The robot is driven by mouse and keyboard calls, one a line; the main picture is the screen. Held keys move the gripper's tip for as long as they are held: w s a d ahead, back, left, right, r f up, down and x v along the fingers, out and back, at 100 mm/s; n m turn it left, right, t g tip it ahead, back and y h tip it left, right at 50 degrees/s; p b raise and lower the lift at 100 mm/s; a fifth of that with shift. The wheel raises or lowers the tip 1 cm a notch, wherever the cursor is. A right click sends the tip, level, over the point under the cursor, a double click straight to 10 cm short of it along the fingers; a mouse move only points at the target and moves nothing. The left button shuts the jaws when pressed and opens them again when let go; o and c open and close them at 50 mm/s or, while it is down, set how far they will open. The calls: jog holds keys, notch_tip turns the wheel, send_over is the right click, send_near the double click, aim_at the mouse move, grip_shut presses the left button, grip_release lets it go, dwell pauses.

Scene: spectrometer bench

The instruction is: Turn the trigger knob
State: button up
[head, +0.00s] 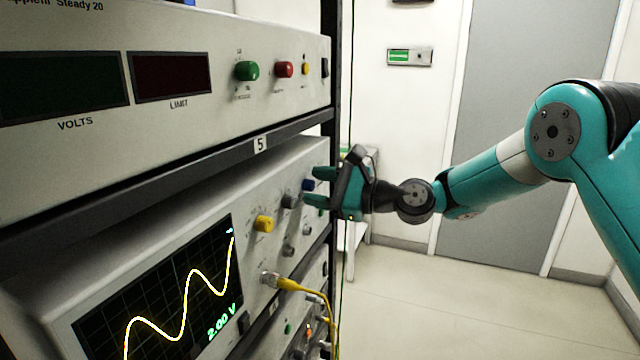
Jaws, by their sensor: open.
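The oscilloscope front panel (250,185) carries a yellow knob (264,224), a grey knob (289,201) and a blue knob (308,185) in a slanting row. Smaller grey knobs (288,251) sit below them. The labels are too small to read, so I cannot tell which one is the trigger knob. My gripper (313,187) is open at the right end of the panel, with one teal finger above the blue knob and one below it. I cannot tell whether the fingers reach around the knob or stop in front of it.
A power supply (190,85) with green and red knobs sits on the rack shelf above. A yellow cable (305,288) hangs from the oscilloscope's front. A dark rack post (335,90) stands by the gripper. The floor at right is clear.

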grip_shut()
jog(key=shift+f+b, duration=0.1)
jog(key=shift+b, duration=0.2)
jog(key=n+b, duration=0.3)
jog(key=b, duration=0.1)
jog(key=shift+f+n, duration=0.2)
jog(key=shift+n, duration=0.2)
jog(key=n+b, duration=0.5)
jog(key=b, duration=0.1)
jog(key=n+b, duration=0.4)
jog(key=shift+n+b, duration=0.35)
jog(key=shift+n, duration=0.05)
jog(key=shift+r+n+b, duration=0.1)
jog(key=shift+n+b, duration=1.3)
jog(key=shift+n, duration=0.2)
